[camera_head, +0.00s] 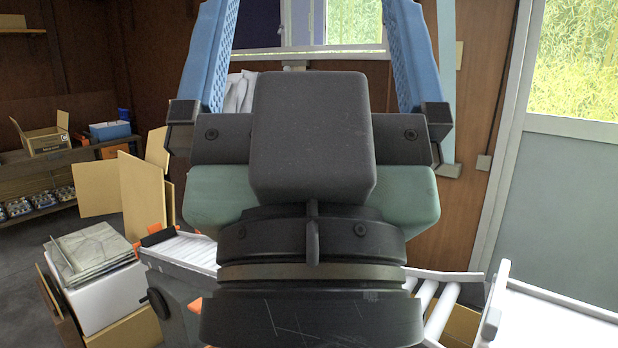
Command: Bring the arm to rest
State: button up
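My gripper (310,12) fills the middle of the head view, close to the camera. Its two blue fingers (208,60) stand wide apart and run up to the top edge, so their tips are cut off. Nothing shows between the visible parts of the fingers except the wall and window behind. The dark gripper body (312,135) hides much of the room's centre. No mushroom or tray can be made out.
Rollers (440,305) and a white surface (555,318) lie at lower right, partly behind my gripper. At left are a stack of flat sheets on a white box (105,300), cardboard boxes (100,187) and a low shelf (40,175). A door (560,200) stands right.

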notch_tip(320, 180, up, 23)
jog(key=p, duration=2)
jog(key=shift+p, duration=0.4)
jog(key=shift+a, duration=0.1)
